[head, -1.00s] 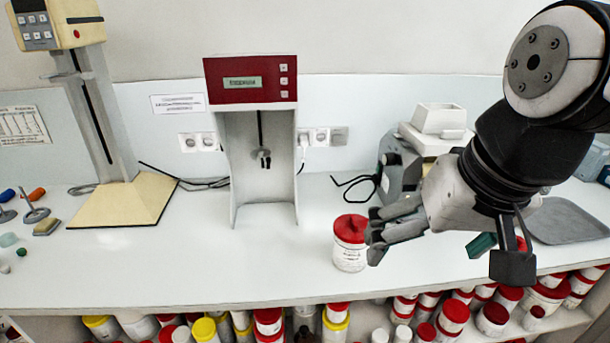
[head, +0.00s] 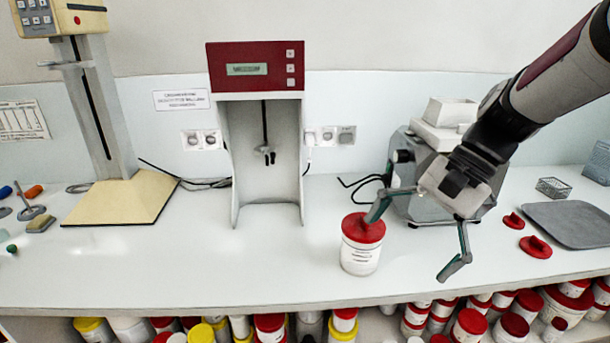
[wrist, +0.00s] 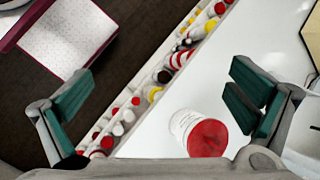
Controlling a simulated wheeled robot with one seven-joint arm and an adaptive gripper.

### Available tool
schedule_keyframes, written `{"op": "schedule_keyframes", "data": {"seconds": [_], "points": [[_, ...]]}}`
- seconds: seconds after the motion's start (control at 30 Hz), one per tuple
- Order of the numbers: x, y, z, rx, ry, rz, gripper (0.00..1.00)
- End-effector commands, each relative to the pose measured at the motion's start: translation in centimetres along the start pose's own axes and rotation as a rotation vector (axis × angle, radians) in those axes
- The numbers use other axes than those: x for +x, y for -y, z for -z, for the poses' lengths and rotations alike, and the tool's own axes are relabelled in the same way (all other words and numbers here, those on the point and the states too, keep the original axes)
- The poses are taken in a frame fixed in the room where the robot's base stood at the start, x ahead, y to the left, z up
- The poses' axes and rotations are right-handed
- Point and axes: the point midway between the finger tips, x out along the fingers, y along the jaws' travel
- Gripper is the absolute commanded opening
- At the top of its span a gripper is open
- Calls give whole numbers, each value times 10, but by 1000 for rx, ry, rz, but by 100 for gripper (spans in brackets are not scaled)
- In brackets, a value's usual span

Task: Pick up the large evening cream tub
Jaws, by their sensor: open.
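A white tub with a red lid (head: 362,252) stands upright on the white bench, right of the middle; its label is too small to read. It also shows in the wrist view (wrist: 198,133), between my spread fingers and nearer the right one. My gripper (head: 410,246) is open and empty, fingers wide apart, above the bench just right of the tub. In the head view its left fingertip overlaps the right side of the red lid; I cannot tell whether they touch. The wrist view shows both green-padded fingers (wrist: 160,95) with nothing gripped.
A red-topped machine (head: 255,72) stands left of the tub, and a cream stand (head: 125,198) farther left. A grey machine (head: 420,190) is behind my gripper. Two red lids (head: 535,247) and a grey tray (head: 570,223) lie at right. Several tubs fill the shelf below.

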Motion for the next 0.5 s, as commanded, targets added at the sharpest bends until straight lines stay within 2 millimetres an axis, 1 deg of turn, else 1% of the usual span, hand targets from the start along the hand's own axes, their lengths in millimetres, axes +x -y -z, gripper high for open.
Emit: {"op": "schedule_keyframes", "data": {"seconds": [0.03,0.17,0.2,0.27,0.3,0.5], "points": [[10,4,23,62,55,29,100],[25,14,65,210,197,116,100],[29,16,79,252,239,144,100],[35,19,100,316,305,188,100],[39,20,114,357,349,219,100],[56,17,184,539,558,377,100]]}}
